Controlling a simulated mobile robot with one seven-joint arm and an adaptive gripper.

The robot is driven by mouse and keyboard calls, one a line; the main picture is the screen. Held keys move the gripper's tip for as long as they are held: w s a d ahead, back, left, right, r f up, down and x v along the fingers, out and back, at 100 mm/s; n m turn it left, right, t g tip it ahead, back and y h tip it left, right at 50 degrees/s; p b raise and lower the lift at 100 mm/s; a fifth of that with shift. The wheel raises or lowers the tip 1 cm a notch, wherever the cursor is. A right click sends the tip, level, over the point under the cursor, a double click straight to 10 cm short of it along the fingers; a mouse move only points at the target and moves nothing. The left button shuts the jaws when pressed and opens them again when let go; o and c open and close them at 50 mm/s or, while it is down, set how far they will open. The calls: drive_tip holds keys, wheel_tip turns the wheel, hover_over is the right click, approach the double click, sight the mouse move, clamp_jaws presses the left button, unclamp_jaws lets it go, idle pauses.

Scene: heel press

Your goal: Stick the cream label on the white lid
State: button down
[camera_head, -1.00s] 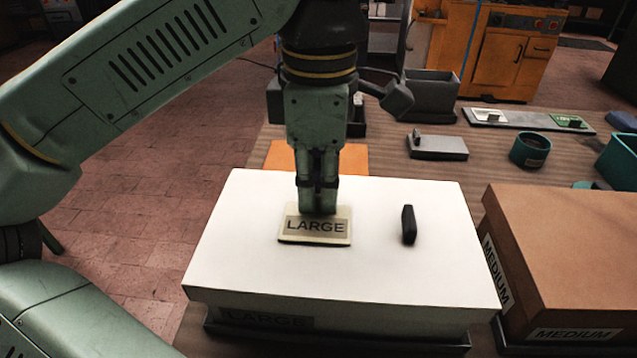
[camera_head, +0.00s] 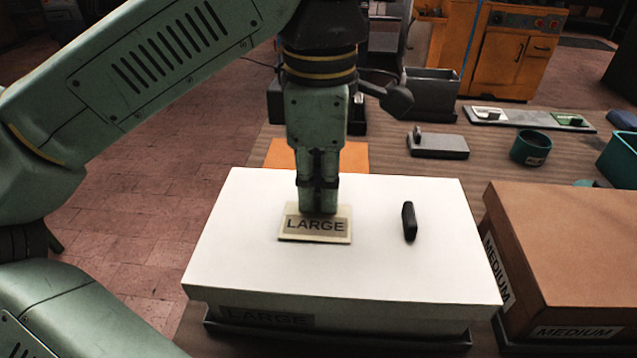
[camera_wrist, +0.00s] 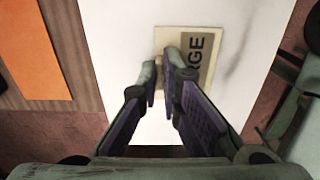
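The cream label (camera_head: 315,226) reads LARGE and lies flat at or just above the top of the white lid (camera_head: 240,260), left of its middle. My gripper (camera_head: 318,208) points straight down at the label's far edge, with its fingers close together. In the wrist view the fingertips (camera_wrist: 162,72) come together over the label (camera_wrist: 198,78) with a narrow gap, and they seem to pinch a grip on it that the fingers hide. A thin dark line shows under the label's near edge. I cannot tell whether it presses fully on the lid (camera_wrist: 120,50).
A black upright handle (camera_head: 409,221) stands on the lid, right of the label. A brown box (camera_head: 570,240) marked MEDIUM is close on the right. An orange sheet (camera_head: 353,158) lies behind the lid. Further back are a grey block (camera_head: 437,146), a teal cup (camera_head: 530,148) and a tray (camera_head: 540,121).

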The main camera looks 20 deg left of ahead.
sight(319, 194)
drive_tip(key=c, duration=1.7)
unclamp_jaws()
drive_tip(key=shift+f, duration=0.1)
drive_tip(key=shift+o, duration=0.3)
drive_tip(key=o, duration=0.4)
drive_tip(key=shift+o, duration=0.2)
wheel_tip(319, 194, up, 7)
drive_tip(key=p, duration=0.6)
drive_tip(key=shift+p, duration=0.35)
